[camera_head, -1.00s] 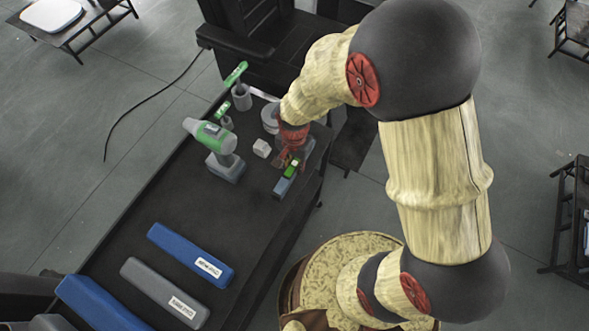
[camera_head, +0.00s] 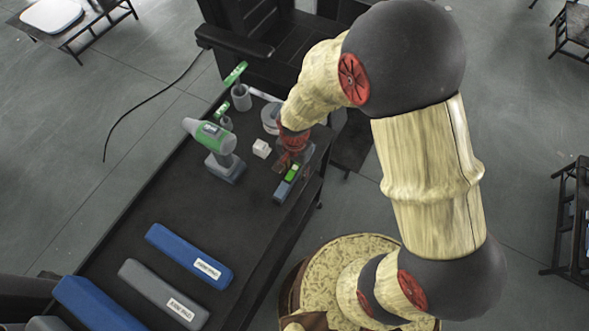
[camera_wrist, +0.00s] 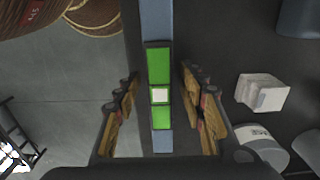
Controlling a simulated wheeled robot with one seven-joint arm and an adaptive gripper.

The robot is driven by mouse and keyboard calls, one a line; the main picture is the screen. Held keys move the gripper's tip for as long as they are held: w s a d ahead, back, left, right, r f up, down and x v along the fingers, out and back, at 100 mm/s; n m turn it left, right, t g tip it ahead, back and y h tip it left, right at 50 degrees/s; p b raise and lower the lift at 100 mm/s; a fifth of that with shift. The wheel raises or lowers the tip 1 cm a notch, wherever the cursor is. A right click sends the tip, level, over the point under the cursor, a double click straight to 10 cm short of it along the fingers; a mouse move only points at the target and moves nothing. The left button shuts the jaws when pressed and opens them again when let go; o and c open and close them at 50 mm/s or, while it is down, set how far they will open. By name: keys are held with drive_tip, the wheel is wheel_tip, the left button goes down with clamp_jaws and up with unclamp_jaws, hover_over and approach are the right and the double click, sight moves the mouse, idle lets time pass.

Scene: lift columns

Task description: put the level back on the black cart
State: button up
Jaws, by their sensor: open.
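The level (camera_head: 286,187) is a slim blue-grey bar with a green middle. It lies along the right edge of the black cart's top (camera_head: 180,205), though its far end is hidden by my gripper. In the wrist view the level (camera_wrist: 160,65) runs straight up the picture, with a pale window in its green part. My gripper (camera_wrist: 158,80) is open, with one finger on each side of the level and a visible gap to both. In the head view my gripper (camera_head: 290,157) is over the level's far part.
A green-and-grey drill (camera_head: 211,138), a small white block (camera_head: 262,148) and grey cups (camera_head: 241,97) stand left of the level. Blue (camera_head: 188,254) and grey (camera_head: 160,292) labelled bars lie nearer. The cart's middle is clear; floor lies beyond its right edge.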

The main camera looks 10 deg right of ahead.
drive_tip(key=shift+r, duration=0.1)
wheel_tip(320, 180, up, 12)
drive_tip(key=r+p, duration=0.1)
drive_tip(key=p, duration=0.2)
wheel_tip(320, 180, up, 12)
drive_tip(key=r+n+t, duration=0.1)
drive_tip(key=n+t, duration=0.1)
drive_tip(key=n, duration=0.1)
hover_over(295, 168)
drive_tip(key=s+d, duration=0.2)
drive_tip(key=d, duration=0.3)
drive_tip(key=s+d+r+n+t, duration=0.3)
drive_tip(key=s+d+r, duration=0.4)
drive_tip(key=s+r, duration=0.3)
drive_tip(key=shift+s+r+n+t, duration=0.3)
drive_tip(key=shift+r+n, duration=0.3)
drive_tip(key=shift+n, duration=0.2)
drive_tip(key=shift+f+b, duration=1.05)
drive_tip(key=shift+f, duration=0.05)
